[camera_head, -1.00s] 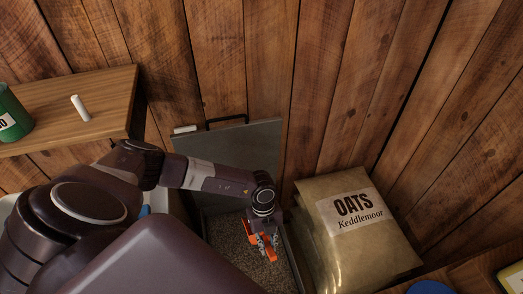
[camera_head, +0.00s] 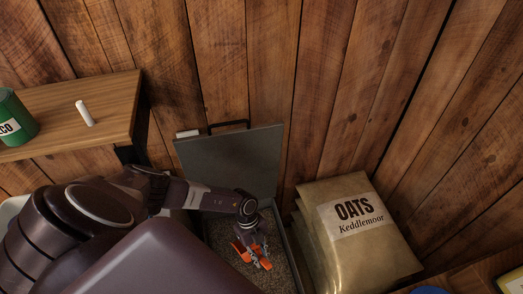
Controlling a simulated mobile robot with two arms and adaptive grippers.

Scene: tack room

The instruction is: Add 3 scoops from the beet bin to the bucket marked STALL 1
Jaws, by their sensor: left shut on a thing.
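An open metal bin (camera_head: 273,215) stands against the wall, its grey lid (camera_head: 235,160) raised. Loose brown feed (camera_head: 222,232) covers its inside; no label shows, so I cannot tell whether it is the beet bin. My left gripper (camera_head: 252,256) points down inside the bin, low over or in the feed. It is shut on an orange thing, apparently the scoop (camera_head: 241,252), mostly hidden by the fingers. I cannot tell whether it holds feed. The STALL 1 bucket is not identifiable here. My right gripper is not in view.
A brown OATS sack (camera_head: 360,235) stands close to the bin's right side. A wooden shelf (camera_head: 60,105) at left holds a green can (camera_head: 14,120) and a white stick (camera_head: 85,113). A blue round thing (camera_head: 428,290) and a yellow-edged thing (camera_head: 510,282) are cut off at bottom right.

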